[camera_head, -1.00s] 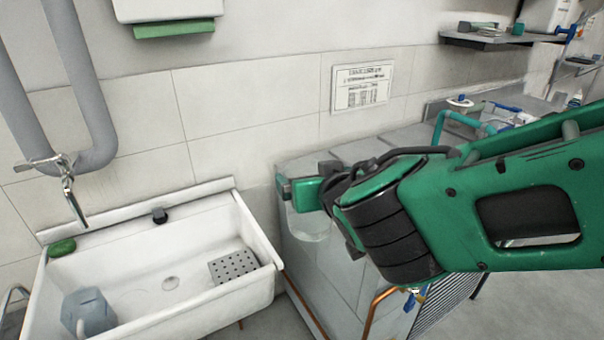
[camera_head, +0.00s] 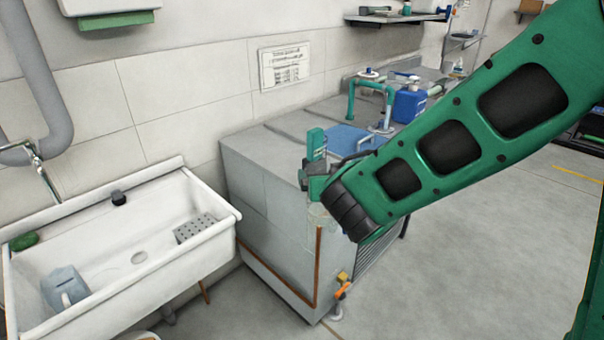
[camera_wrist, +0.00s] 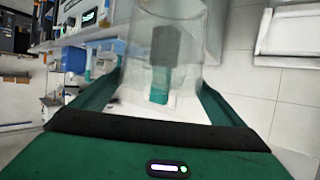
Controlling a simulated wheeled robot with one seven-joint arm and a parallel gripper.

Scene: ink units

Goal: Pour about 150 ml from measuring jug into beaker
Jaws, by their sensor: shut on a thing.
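My gripper (camera_head: 314,178) is shut on a clear see-through vessel, in front of the counter's near end in the head view. The vessel (camera_head: 318,214) shows faintly below the fingers. In the wrist view it (camera_wrist: 190,45) stands between the fingers, and a dark and green finger shows through its wall. I cannot tell whether it is the measuring jug or the beaker, or how much liquid it holds. A blue-grey jug-like container (camera_head: 66,287) lies in the sink at the left. I make out no second clear vessel.
A white sink (camera_head: 150,270) stands at the left against the tiled wall. A grey counter (camera_head: 255,150) bears a blue mat (camera_head: 350,138), a teal pipe (camera_head: 370,82) and a blue canister (camera_head: 408,104). A copper pipe (camera_head: 318,265) runs down its side. The floor at the right is clear.

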